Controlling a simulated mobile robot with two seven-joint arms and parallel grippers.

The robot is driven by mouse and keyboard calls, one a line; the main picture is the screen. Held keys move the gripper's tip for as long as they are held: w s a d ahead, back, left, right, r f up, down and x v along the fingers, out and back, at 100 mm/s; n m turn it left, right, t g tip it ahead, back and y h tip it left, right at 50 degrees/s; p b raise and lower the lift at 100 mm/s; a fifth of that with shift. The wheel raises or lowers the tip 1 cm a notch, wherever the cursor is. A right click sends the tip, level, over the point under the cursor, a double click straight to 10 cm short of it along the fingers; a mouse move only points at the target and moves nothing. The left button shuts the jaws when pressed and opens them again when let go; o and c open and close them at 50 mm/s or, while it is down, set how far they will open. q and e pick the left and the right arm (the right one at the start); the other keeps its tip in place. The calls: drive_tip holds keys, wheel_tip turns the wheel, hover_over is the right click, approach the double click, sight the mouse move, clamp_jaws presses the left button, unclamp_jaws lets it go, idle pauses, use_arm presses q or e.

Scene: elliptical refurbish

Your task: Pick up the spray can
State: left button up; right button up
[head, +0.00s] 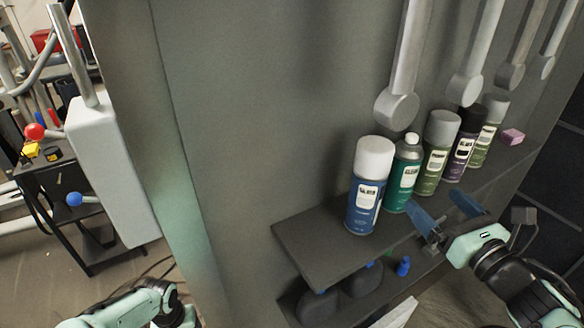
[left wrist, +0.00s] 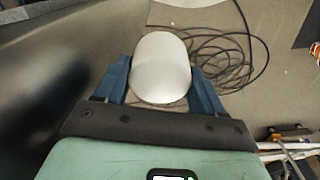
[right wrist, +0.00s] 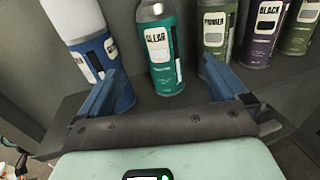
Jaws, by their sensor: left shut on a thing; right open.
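Several spray cans stand upright in a row on a dark shelf (head: 320,243). They include a blue can with a white cap (head: 366,190), a teal can labelled CLEAR (head: 404,175), an olive can (head: 434,158) and a purple can (head: 462,145). My right gripper (head: 433,198) is open and empty in front of the row. In the right wrist view the CLEAR can (right wrist: 162,50) stands beyond and between its fingers, apart from them. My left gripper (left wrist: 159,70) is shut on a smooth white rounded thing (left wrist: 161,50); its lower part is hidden. Its fingers are out of the head view.
Large metal wrenches (head: 398,105) hang on the grey wall panel above the cans. A pink block (head: 512,137) lies at the shelf's far end. A lower shelf holds dark rounded things and a small blue item (head: 403,267). A dark cart (head: 70,200) stands at left. Cables (left wrist: 230,60) lie on the floor.

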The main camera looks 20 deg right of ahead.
sight(415, 143)
use_arm(q)
drive_tip(key=shift+r+p, duration=0.3)
drive_tip(key=shift+r, duration=0.1)
use_arm(e)
drive_tip(key=w, duration=0.6)
drive_tip(key=shift+w+a, duration=0.15)
drive_tip(key=shift+w, duration=0.15)
use_arm(q)
drive_tip(key=shift+w+r+p, duration=0.2)
drive_tip(key=shift+r+p, duration=0.35)
drive_tip(key=shift+r, duration=0.05)
use_arm(e)
drive_tip(key=shift+w+f, duration=0.2)
drive_tip(key=shift+w, duration=2.55)
drive_tip(key=shift+r, duration=0.1)
drive_tip(key=c, duration=1.2)
drive_tip(key=shift+o, duration=0.2)
drive_tip(key=shift+s+r, duration=0.1)
